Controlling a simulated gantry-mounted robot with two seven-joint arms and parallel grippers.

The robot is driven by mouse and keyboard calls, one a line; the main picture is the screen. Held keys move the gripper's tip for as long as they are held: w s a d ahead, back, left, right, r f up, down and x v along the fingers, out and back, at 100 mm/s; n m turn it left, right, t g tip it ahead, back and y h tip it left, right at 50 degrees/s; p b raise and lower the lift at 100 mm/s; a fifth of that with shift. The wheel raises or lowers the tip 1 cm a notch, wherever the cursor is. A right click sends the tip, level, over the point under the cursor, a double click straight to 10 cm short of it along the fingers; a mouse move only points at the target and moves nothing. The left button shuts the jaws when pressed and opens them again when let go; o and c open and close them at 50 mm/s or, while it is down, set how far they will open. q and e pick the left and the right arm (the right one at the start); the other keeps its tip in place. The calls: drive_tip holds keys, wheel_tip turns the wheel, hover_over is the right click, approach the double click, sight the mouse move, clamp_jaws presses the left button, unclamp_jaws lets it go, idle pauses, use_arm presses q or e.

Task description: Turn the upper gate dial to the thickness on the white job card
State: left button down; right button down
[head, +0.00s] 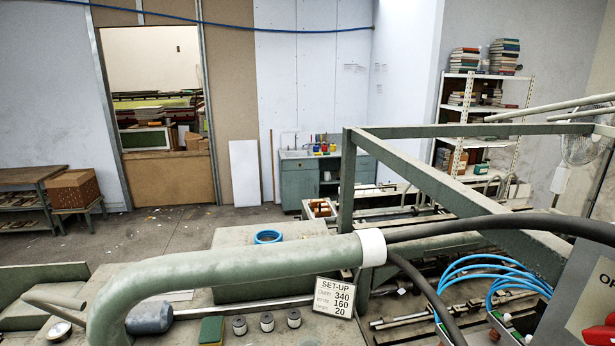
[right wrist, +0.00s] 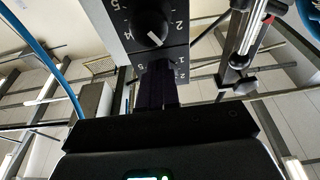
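The white job card (head: 335,297) stands at the lower middle of the head view. It reads SET-UP with the figures 340, 160 and 20; the small words beside them are hard to read. In the right wrist view a black dial (right wrist: 150,26) with a white pointer line sits on a dark plate with white numerals. A second set of numerals shows below it, its middle covered by my right gripper's dark fingers (right wrist: 157,84). The fingers point up toward the plate, below the visible dial. Whether they are apart, or hold anything, is unclear. My left gripper is not in view.
A thick green pipe (head: 220,268) and a green frame (head: 450,185) cross the machine in the head view. Blue hoses (head: 485,278) and a grey panel (head: 585,300) are at right. A metal rod and clamp (right wrist: 240,60) stand right of the dial plate.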

drive_tip(key=shift+r, duration=0.25)
drive_tip(key=shift+f, duration=0.5)
drive_tip(key=r+p+v, duration=0.1)
drive_tip(key=v, duration=0.5)
drive_tip(key=shift+r, duration=0.15)
drive_tip(key=shift+s+a, duration=0.1)
